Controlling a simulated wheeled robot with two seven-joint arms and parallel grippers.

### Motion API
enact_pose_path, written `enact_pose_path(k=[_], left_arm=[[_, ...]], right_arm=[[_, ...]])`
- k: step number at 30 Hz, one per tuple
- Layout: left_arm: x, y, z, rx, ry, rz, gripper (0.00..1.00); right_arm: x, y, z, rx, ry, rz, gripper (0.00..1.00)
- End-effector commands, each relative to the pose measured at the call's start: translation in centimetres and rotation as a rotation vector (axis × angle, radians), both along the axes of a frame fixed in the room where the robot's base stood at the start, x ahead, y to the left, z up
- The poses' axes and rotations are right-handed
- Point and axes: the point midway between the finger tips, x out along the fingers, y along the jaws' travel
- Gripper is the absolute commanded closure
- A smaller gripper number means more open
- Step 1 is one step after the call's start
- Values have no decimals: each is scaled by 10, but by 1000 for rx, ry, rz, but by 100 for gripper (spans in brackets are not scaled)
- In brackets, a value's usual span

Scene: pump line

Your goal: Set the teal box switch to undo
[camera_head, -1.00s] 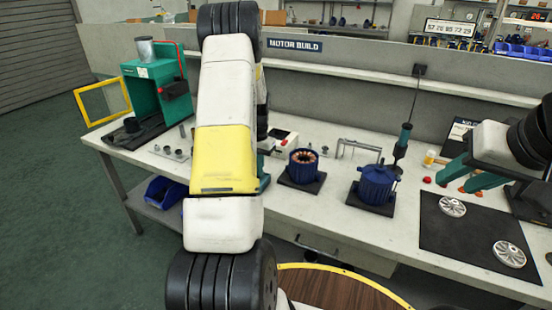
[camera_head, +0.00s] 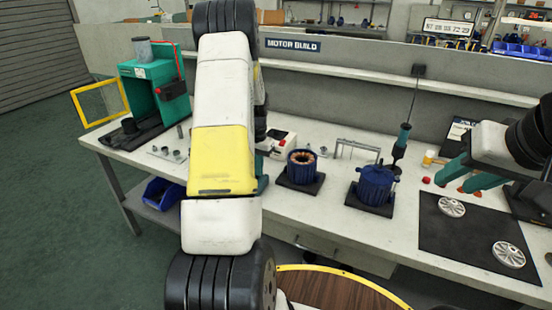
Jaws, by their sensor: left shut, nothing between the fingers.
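A teal piece (camera_head: 263,184), perhaps the teal box, shows at the right edge of my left arm in the head view. The rest of it is hidden behind the arm, so I cannot see the switch or its setting. My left gripper (camera_head: 267,150) is almost wholly hidden by its own arm; only a small teal-and-dark part shows beside a white box. It is shut and empty. I cannot tell whether it touches the teal piece. My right gripper (camera_head: 453,184) is at the right, above the bench, with its teal fingers apart and nothing seen between them.
A white box with a red button (camera_head: 283,143), a blue motor housing with copper windings (camera_head: 301,167) and a closed blue motor (camera_head: 375,186) stand on the bench. A teal press (camera_head: 150,85) is at the left. A dark mat (camera_head: 470,233) bears two metal discs.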

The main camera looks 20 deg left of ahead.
Motion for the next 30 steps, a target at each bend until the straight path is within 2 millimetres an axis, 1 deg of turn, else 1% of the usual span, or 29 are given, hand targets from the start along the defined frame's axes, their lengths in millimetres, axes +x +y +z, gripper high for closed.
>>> enact_pose_path(k=[1,10,14,17,21,27,30], left_arm=[[-19,-1,-12,-10,51,4,100],[-22,3,-12,-7,56,8,100],[-20,3,-5,-4,50,8,100],[-15,0,11,-2,37,5,100],[-6,-6,44,2,8,2,100],[-5,-7,94,1,4,1,100],[-5,-7,113,1,5,0,100]], right_arm=[[0,0,0,0,0,0,64],[0,0,0,0,0,0,64],[0,0,0,0,0,0,64],[0,0,0,0,0,0,64],[0,0,0,0,0,0,64],[0,0,0,0,0,0,64],[0,0,0,0,0,0,64]])
